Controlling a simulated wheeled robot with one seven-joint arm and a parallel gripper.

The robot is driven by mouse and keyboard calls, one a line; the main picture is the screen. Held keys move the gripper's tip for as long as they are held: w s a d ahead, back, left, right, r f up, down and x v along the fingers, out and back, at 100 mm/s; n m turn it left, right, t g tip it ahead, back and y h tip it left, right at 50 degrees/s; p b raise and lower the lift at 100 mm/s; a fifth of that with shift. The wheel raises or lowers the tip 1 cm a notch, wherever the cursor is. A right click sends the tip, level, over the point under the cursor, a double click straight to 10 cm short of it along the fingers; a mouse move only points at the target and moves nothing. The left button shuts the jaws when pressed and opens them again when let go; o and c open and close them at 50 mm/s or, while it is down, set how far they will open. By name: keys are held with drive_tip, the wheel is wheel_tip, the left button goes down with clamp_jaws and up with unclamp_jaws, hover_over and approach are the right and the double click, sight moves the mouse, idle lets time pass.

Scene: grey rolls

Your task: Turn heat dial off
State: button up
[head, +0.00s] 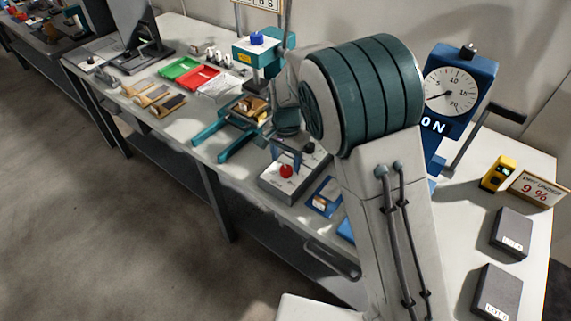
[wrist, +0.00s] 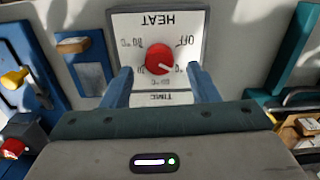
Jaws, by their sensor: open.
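The red heat dial (wrist: 158,59) sits on a pale panel (wrist: 128,22) marked HEAT, which appears upside down in the wrist view. OFF is printed at its upper right, with temperature marks around it. A light pointer line on the dial seems to point to the lower right, away from OFF. In the head view the dial (head: 286,171) is on top of a grey box (head: 272,187). My gripper (wrist: 158,69) is open, its two blue fingers on either side of the dial with gaps between. In the head view my gripper (head: 286,155) is just above the box.
A black knob (head: 309,147) is on the same box, behind the dial. A blue gauge (head: 452,90) stands behind my arm. The bench's front edge is close by.

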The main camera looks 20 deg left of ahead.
sight(286, 168)
drive_tip(key=shift+f, duration=1.6)
drive_tip(key=c, duration=1)
drive_tip(key=shift+o, duration=0.2)
drive_tip(key=shift+n, duration=0.4)
drive_tip(key=n+b, duration=0.2)
drive_tip(key=n, duration=0.3)
drive_tip(key=shift+n, duration=0.3)
drive_tip(key=n+b, duration=0.1)
drive_tip(key=n, duration=0.4)
drive_tip(key=shift+n, duration=0.3)
drive_tip(key=shift+r, duration=0.1)
